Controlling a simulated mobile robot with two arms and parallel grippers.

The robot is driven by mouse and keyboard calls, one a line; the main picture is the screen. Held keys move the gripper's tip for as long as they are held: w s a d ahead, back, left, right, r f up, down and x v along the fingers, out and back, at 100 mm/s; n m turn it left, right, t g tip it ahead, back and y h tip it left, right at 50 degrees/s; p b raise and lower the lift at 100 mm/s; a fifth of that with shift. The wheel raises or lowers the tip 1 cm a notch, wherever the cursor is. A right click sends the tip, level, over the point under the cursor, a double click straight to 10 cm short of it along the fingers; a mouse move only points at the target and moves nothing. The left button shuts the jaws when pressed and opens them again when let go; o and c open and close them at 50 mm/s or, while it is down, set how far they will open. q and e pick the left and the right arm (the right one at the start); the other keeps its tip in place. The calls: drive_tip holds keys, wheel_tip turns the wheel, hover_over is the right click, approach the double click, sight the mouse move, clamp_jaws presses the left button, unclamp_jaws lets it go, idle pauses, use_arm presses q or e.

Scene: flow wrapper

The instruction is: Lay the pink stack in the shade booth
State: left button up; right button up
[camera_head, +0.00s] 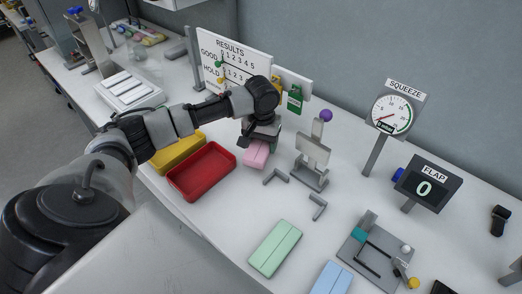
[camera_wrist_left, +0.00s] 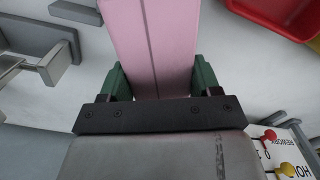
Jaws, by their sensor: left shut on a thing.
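The pink stack (camera_head: 256,154) is at the middle of the table, just right of the red tray. My left gripper (camera_head: 264,138) is over it from the back, shut on it. In the left wrist view the pink stack (camera_wrist_left: 154,50) sits between the two green fingers of my left gripper (camera_wrist_left: 155,80), with a dark seam along its length. Whether it touches the table or hangs just above it I cannot tell. I cannot pick out the shade booth for sure in either view. My right gripper is not in view.
A red tray (camera_head: 174,181) and yellow tray (camera_head: 160,163) lie left of the stack. A grey stand with a purple knob (camera_head: 326,116) and corner brackets (camera_head: 318,207) are to the right. Green (camera_head: 276,248) and blue (camera_head: 332,279) packs lie in front. A results board (camera_head: 220,50) stands behind.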

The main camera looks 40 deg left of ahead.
sight(261, 151)
use_arm(q)
drive_tip(key=shift+f, duration=1.75)
drive_tip(key=shift+s, duration=0.1)
drive_tip(key=o, duration=0.9)
drive_tip(key=shift+f, duration=0.1)
